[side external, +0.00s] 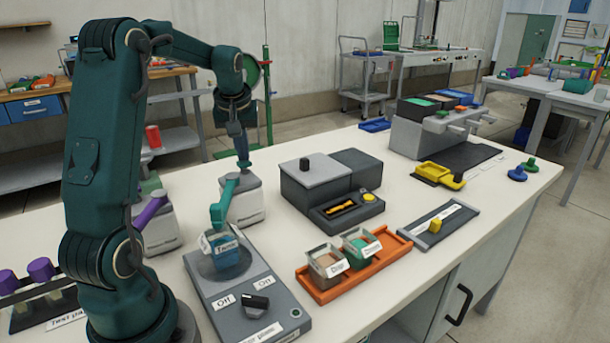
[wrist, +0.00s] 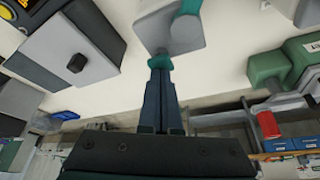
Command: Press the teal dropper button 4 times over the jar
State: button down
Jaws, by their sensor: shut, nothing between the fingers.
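The teal dropper (side external: 241,203) is a grey block with a teal spout that reaches forward and down over the jar (side external: 228,256). The jar is a small clear box with blue contents and a white label. It stands on the round plate of a grey stir unit (side external: 240,290). My gripper (side external: 243,163) points down at the dropper's top, its fingers together and empty. In the wrist view the fingertips (wrist: 160,72) are at the teal button (wrist: 160,62). They look in contact with it, but I cannot tell whether it is pressed down.
A purple dropper (side external: 155,225) stands to the left of the teal one. A grey machine (side external: 315,185) stands to the right. An orange tray (side external: 340,285) with two labelled jars lies right of the stir unit, which has an Off/On knob (side external: 255,302).

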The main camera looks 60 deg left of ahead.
jog(key=shift+f, duration=0.4)
jog(key=shift+r, duration=1.4)
jog(key=shift+f, duration=0.1)
jog(key=shift+f, duration=1.3)
jog(key=shift+r, duration=1.35)
